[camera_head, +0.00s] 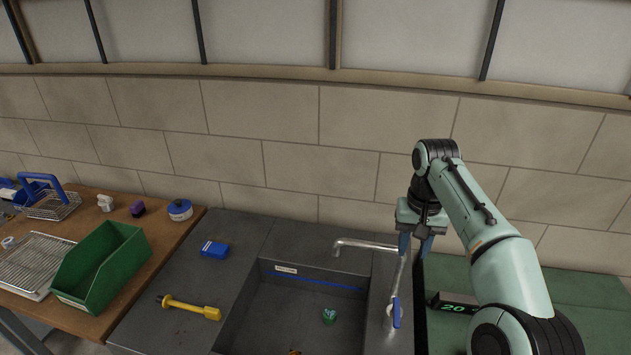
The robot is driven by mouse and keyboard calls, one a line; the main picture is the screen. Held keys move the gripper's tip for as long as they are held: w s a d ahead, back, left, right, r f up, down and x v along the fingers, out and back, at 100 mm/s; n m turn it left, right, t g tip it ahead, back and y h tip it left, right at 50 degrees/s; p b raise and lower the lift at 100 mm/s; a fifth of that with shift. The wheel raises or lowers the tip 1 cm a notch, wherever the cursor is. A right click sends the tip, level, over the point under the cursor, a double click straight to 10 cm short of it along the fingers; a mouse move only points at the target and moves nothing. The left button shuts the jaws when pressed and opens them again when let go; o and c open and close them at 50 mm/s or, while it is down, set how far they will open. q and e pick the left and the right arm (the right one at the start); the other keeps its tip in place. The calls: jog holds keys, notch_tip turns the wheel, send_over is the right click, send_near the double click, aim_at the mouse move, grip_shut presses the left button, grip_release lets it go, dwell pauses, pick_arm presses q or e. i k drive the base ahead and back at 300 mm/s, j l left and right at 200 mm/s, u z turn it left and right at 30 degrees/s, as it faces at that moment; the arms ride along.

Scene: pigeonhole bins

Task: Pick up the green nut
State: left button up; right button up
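The green nut (329,316) lies inside the dark sink basin (265,318), small and toward its right side. My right gripper (415,246) points down above the right side of the sink, near the faucet. Its two blue fingertips are apart with nothing seen between them. It is above and to the right of the nut, well away from it. My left gripper is not in view.
A faucet (365,245) with a blue-tipped lever (396,312) stands at the sink's right. A blue box (214,249) and a yellow tool (190,307) lie on the left counter. A green bin (103,265) and wire rack (35,262) stand farther left. A digital display (453,305) sits right.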

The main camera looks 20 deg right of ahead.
aim_at(330, 319)
jog(key=k, duration=1)
